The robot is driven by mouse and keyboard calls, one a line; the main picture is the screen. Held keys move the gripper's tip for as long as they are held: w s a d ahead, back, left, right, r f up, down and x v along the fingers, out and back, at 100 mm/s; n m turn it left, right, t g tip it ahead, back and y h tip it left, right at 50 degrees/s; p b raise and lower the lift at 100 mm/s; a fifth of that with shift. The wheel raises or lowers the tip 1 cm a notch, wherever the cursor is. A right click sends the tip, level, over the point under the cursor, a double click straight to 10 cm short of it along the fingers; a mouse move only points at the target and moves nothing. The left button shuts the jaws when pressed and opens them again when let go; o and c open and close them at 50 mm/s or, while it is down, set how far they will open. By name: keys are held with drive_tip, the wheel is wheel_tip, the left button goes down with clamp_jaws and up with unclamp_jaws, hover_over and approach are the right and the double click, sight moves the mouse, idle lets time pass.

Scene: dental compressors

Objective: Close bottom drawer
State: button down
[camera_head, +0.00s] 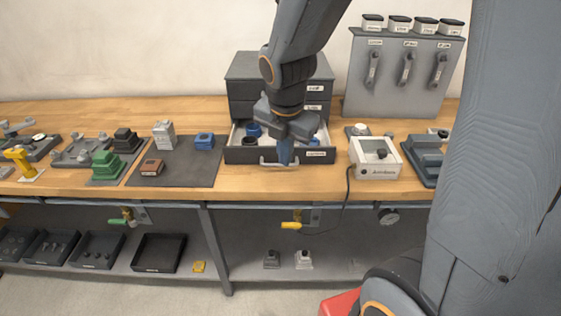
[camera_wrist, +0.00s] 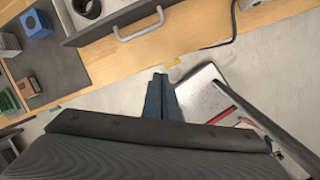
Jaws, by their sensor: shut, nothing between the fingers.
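The bottom drawer (camera_head: 245,156) of the dark grey cabinet (camera_head: 252,68) is pulled out over the workbench, with blue and black round parts inside. Its light handle shows in the wrist view (camera_wrist: 139,26) at the top, beyond my fingertips. The two drawers above it look closed. My gripper (camera_head: 286,157) points down at the front of the open drawer and covers part of its front and handle in the head view. In the wrist view my gripper (camera_wrist: 161,78) has its fingers together and empty, apart from the handle in the picture. Contact with the drawer cannot be told.
A white box device (camera_head: 375,158) with a cable stands right of the drawer. A dark mat (camera_head: 180,173) with a blue block (camera_head: 204,141) and a brown block (camera_head: 152,167) lies left. A valve panel (camera_head: 402,76) stands behind. A narrow bench strip is clear in front.

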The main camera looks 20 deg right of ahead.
drive_tip(key=w+f+n, duration=0.1)
drive_tip(key=f+n, duration=0.1)
drive_tip(key=f, duration=0.1)
drive_tip(key=w+f+n, duration=0.2)
drive_tip(key=w+f+n+b, duration=0.1)
drive_tip(key=f+n, duration=0.1)
drive_tip(key=f, duration=0.1)
drive_tip(key=shift+w+d+f, duration=0.2)
drive_tip(key=shift+w+f, duration=0.15)
drive_tip(key=shift+w, duration=0.05)
drive_tip(key=w, duration=0.1)
drive_tip(key=w+d, duration=0.1)
drive_tip(key=shift+w+f+p, duration=0.2)
drive_tip(key=shift+w+p, duration=0.2)
drive_tip(key=shift+w+d+f, duration=0.1)
drive_tip(key=shift+w+f, duration=0.05)
drive_tip(key=shift+w, duration=0.35)
drive_tip(key=shift+w, duration=0.1)
